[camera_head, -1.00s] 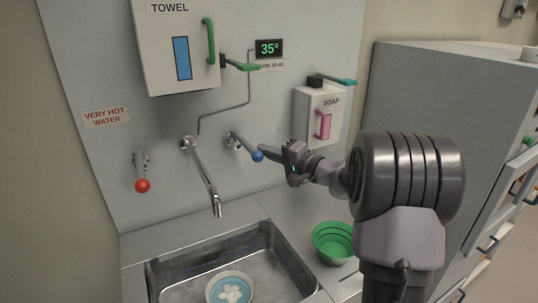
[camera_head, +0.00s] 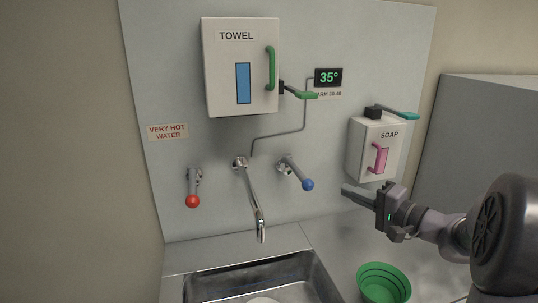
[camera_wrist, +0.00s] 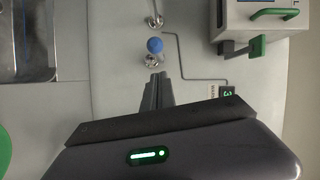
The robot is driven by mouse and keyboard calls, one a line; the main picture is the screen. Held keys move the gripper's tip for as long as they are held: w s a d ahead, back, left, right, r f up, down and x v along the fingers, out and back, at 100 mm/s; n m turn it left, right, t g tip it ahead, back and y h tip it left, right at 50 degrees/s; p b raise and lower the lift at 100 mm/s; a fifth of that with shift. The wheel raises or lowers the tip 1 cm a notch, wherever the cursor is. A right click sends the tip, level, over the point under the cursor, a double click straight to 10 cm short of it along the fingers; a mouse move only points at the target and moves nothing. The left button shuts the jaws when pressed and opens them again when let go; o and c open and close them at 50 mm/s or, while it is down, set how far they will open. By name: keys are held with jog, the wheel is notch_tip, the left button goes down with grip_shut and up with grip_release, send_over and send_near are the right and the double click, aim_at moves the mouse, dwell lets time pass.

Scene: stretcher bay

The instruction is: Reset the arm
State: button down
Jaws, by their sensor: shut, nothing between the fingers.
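My gripper (camera_head: 350,191) is in the head view at right of centre, pointing left toward the wall fittings. Its fingers are shut with nothing between them. It is apart from the blue-knobbed tap lever (camera_head: 307,184), with a gap to the lever's right. In the wrist view my gripper (camera_wrist: 157,78) points up the picture, and the blue knob (camera_wrist: 155,45) shows just beyond the fingertips. My arm reaches in from the right edge of the head view.
A red-knobbed lever (camera_head: 193,200), a spout (camera_head: 258,215) and a sink (camera_head: 310,272) are to the left. A soap dispenser (camera_head: 362,155) hangs above my gripper. A green bowl (camera_head: 384,270) stands below it. A towel dispenser (camera_head: 222,75) and a 35° display (camera_head: 328,77) are higher up.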

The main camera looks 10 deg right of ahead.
jog(key=s+a+f+n+g, duration=0.1)
jog(key=s+a+g, duration=0.25)
jog(key=a, duration=0.35)
jog(key=s+a+n+g+y, duration=0.1)
jog(key=s+a+n+g, duration=0.1)
jog(key=s+a, duration=0.35)
jog(key=s+a+f+n+g, duration=0.1)
jog(key=s+a+g, duration=0.15)
jog(key=a, duration=0.65)
jog(key=s+a+f+n+h, duration=0.1)
jog(key=s+f+h, duration=0.1)
jog(key=s, duration=0.6)
jog(key=s+f+n+g+h, duration=0.1)
jog(key=s+h, duration=0.3)
jog(key=s, duration=0.4)
jog(key=shift+s+a+f+g+h, duration=0.3)
jog(key=shift+a+f, duration=0.1)
jog(key=shift+f, duration=0.5)
